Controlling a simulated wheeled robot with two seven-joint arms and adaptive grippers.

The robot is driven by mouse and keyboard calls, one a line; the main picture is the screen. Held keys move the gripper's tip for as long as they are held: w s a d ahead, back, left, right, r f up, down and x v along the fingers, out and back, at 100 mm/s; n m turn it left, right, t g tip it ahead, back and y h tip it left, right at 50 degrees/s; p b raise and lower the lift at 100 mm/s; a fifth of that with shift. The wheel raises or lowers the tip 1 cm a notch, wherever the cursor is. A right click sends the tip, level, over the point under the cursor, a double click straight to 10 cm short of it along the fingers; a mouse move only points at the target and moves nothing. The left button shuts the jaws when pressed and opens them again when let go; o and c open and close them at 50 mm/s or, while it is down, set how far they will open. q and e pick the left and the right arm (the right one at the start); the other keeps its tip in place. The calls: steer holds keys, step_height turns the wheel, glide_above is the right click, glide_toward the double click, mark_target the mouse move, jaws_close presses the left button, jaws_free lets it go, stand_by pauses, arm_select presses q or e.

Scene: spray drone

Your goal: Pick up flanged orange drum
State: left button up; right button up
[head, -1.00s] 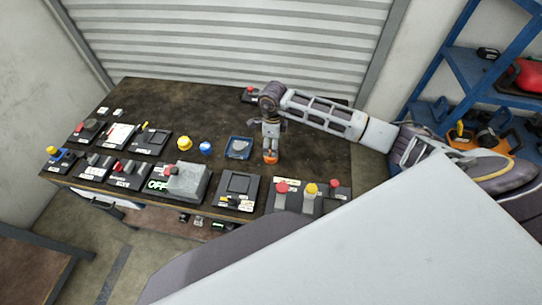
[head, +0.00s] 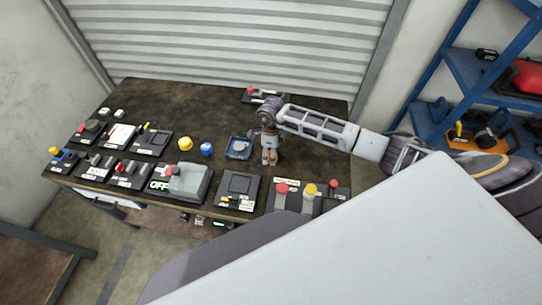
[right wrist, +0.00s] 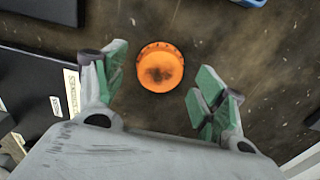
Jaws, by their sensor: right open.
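The flanged orange drum (right wrist: 160,67) stands on the dark tabletop, seen from above in the right wrist view as a round orange top with a raised rim. My right gripper (right wrist: 160,80) is open, with its green-padded fingers to either side of the drum and a gap on both sides. In the head view my right gripper (head: 270,158) points down over the drum's spot. Only a little orange (head: 269,153) shows there between the fingers; the rest of the drum is hidden. My left gripper is not in view.
A blue tray (head: 239,148) with a grey item sits just left of the gripper. Blue (head: 206,149) and yellow (head: 186,144) round pieces stand farther left. Control boxes with red and yellow buttons (head: 295,196) line the table's front edge. The table behind the gripper is mostly clear.

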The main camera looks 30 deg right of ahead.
steer(key=shift+f, duration=0.65)
steer(key=shift+c, duration=0.2)
steer(key=c, duration=1)
steer(key=shift+r, duration=0.1)
steer(key=shift+c, duration=0.2)
step_height(320, 180, up, 10)
steer(key=b, duration=0.1)
